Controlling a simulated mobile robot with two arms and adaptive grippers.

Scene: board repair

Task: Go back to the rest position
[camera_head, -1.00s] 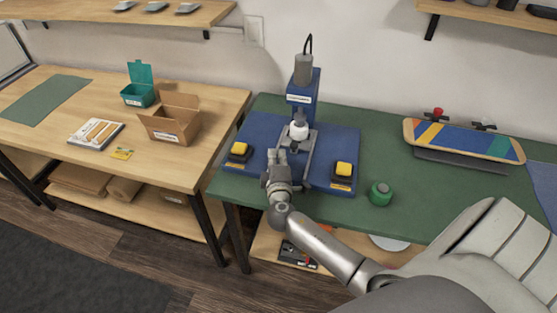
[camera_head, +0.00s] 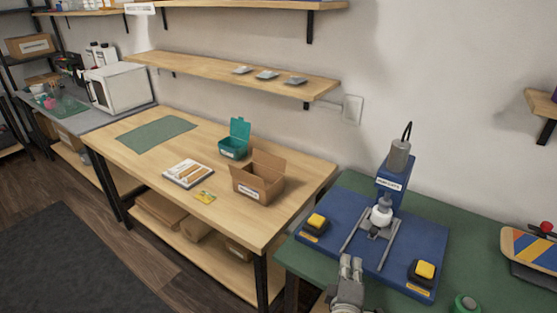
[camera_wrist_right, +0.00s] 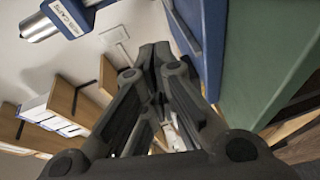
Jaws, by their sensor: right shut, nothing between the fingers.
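My right gripper (camera_head: 351,266) is at the bottom of the head view, in front of the near edge of the blue press base. It is shut and empty. In the right wrist view its dark fingers (camera_wrist_right: 155,62) come together, with nothing between them. My left gripper is in neither view.
The blue press (camera_head: 392,181) stands on a green-topped bench (camera_head: 346,188), with yellow-topped buttons (camera_head: 317,220) (camera_head: 425,270) on its base. A wooden table (camera_head: 140,155) to the left holds a cardboard box (camera_head: 256,182), a teal box (camera_head: 236,142) and a white tray (camera_head: 188,174). A skateboard deck (camera_head: 530,248) is at right.

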